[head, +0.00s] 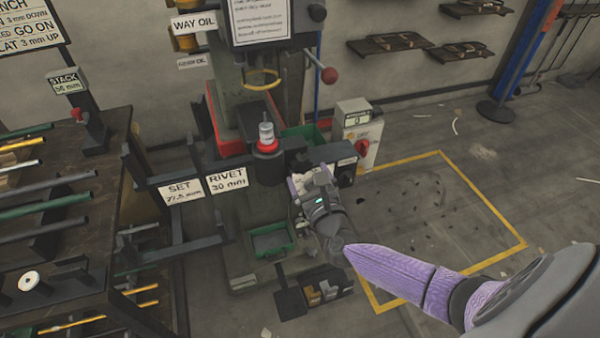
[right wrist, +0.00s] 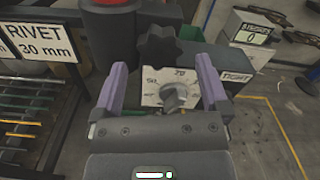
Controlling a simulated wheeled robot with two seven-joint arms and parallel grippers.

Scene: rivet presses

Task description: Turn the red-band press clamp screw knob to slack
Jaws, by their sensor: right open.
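The red-band press (head: 267,147) stands in the middle of the head view, with a red ring around its dark post. In the right wrist view, a black lobed knob (right wrist: 158,50) lies just beyond and between my fingertips, beside a TIGHT label (right wrist: 236,77). Below it a grey pointer knob (right wrist: 174,96) sits on a white numbered dial. My right gripper (head: 311,178) is at the front of the press; its purple fingers (right wrist: 160,72) are open and empty, one on each side of the knobs. Contact cannot be told. My left gripper is not in view.
A counter box (head: 352,117) with a red knob (head: 362,148) stands right of the press. SET and RIVET signs (head: 227,180) hang left of it. A rack of rods (head: 60,215) stands at far left.

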